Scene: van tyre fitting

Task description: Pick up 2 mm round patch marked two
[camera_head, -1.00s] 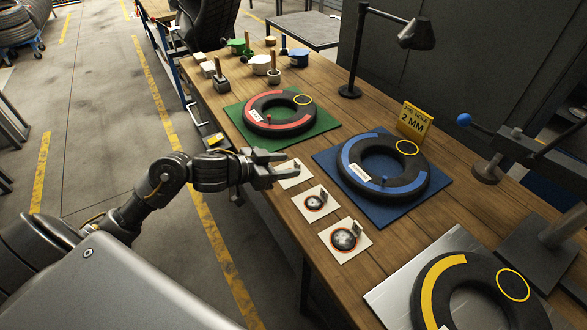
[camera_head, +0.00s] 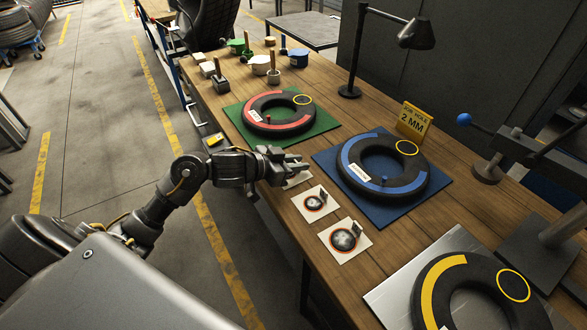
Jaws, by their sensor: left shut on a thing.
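My left gripper (camera_head: 299,167) reaches in from the left over the far white card (camera_head: 296,181) at the table's front edge. Its fingers are closed on a small patch that they largely hide, so its mark cannot be read. Two other round patches lie on their own white cards in the row: a small dark one with an orange rim (camera_head: 314,203) and a larger one (camera_head: 343,240). Each has a small upright tab. My right gripper is not in view.
A tyre with a blue band (camera_head: 362,151) lies on a blue mat (camera_head: 325,160) beside a yellow 2 MM sign (camera_head: 413,121). A red-banded tyre (camera_head: 259,100) lies on a green mat (camera_head: 322,134). A yellow-banded tyre (camera_head: 428,291) is at lower right. A lamp (camera_head: 417,35) stands behind.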

